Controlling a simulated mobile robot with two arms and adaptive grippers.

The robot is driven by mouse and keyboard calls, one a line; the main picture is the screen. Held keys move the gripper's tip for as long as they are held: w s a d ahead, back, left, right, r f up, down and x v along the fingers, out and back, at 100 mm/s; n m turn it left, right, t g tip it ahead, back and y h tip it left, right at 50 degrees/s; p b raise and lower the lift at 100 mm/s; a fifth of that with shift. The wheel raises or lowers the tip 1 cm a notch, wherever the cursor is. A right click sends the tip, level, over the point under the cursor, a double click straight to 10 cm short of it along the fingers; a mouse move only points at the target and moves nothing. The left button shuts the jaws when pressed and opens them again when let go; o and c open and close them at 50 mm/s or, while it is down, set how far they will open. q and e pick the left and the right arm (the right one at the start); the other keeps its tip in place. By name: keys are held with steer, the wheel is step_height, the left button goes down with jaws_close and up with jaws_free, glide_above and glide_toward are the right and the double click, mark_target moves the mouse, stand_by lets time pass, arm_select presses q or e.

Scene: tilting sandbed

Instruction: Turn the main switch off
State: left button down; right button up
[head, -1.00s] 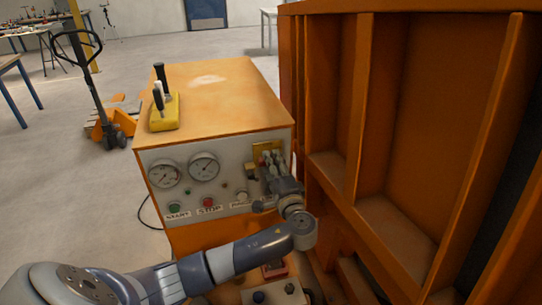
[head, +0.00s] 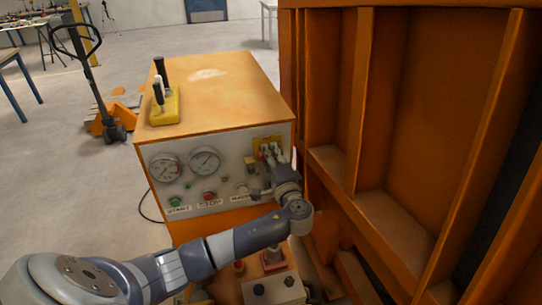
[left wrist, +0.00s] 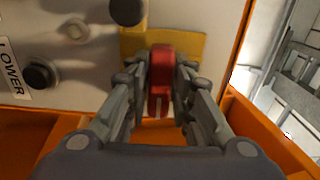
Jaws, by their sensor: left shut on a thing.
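The main switch has a red handle (left wrist: 160,80) in front of a yellow plate (left wrist: 192,47) on the control panel. My left gripper (left wrist: 160,65) is shut on the red handle, with one finger on each side of it. In the head view the left gripper (head: 270,155) is at the right end of the panel, against the yellow plate (head: 262,143), and mostly hides the handle. My right gripper is in neither view.
The orange cabinet (head: 215,90) carries gauges, START and STOP buttons, and a yellow lever block (head: 165,105) on top. A tall orange ribbed wall (head: 410,120) stands close on the right. A black LOWER knob (left wrist: 40,75) is left of the gripper.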

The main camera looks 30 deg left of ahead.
arm_select(q)
steer(key=shift+f+n+b, duration=0.3)
steer(key=shift+n+b, duration=0.1)
steer(key=shift+b, duration=0.25)
steer(key=n+b, duration=1.3)
steer(key=b, duration=0.7)
steer(key=shift+b, duration=0.4)
steer(key=shift+r+n+b, duration=0.15)
steer(key=shift+n+b, duration=1)
steer(key=shift+n, duration=0.15)
steer(key=c, duration=1.5)
jaws_free()
steer(key=shift+r, duration=0.1)
steer(key=shift+r, duration=0.15)
step_height(320, 180, up, 10)
steer(key=shift+f, duration=0.15)
